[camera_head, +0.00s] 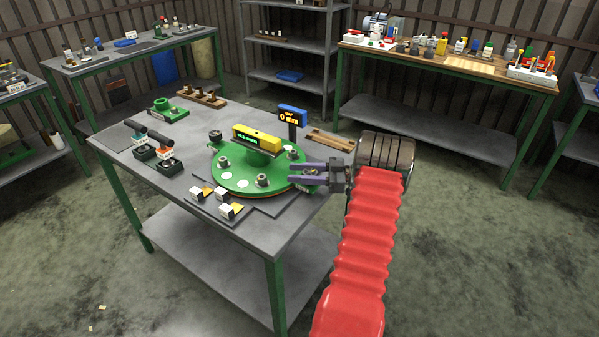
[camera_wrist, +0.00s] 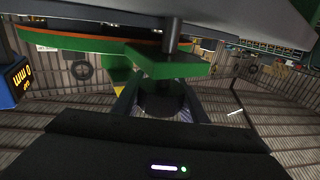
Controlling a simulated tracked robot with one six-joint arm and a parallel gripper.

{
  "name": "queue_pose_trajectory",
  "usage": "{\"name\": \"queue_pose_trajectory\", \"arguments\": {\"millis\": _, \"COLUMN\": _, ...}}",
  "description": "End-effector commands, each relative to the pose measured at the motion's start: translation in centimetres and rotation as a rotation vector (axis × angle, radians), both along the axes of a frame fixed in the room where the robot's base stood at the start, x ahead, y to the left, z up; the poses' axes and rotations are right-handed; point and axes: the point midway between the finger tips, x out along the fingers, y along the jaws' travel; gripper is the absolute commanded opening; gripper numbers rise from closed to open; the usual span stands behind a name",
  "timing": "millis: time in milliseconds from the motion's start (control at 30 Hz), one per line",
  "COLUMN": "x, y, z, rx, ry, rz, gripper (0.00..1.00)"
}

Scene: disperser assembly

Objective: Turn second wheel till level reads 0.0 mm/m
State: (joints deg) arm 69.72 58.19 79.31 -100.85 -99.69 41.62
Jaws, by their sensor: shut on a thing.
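A round green disc (camera_head: 235,178) lies on the steel table (camera_head: 205,248) with a yellow level (camera_head: 257,138) across its raised centre. The level has a small green readout on its dark face, too small to read surely. My gripper (camera_head: 291,174) reaches in from the right to the disc's right edge. In the wrist view, my gripper (camera_wrist: 160,106) is shut on a dark round wheel (camera_wrist: 158,96) below a green bracket (camera_wrist: 168,62) with a metal rod through it. In the head view this wheel is mostly hidden by the fingers.
A blue display (camera_head: 292,114) reading 0 mm stands behind the disc. Dark-handled tools (camera_head: 160,147) are at the left, small white-and-yellow blocks (camera_head: 222,200) in front, and a wooden rack (camera_head: 330,139) behind right. Another dark wheel (camera_head: 215,136) is at the disc's far left.

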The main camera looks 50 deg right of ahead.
Motion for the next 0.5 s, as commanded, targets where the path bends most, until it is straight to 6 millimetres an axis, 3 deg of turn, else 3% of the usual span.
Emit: {"name": "queue_pose_trajectory", "arguments": {"millis": 500, "x": -0.62, "y": 0.75, "z": 0.03, "rx": 0.0, "ry": -0.001, "rz": 0.287, "gripper": 0.16}}
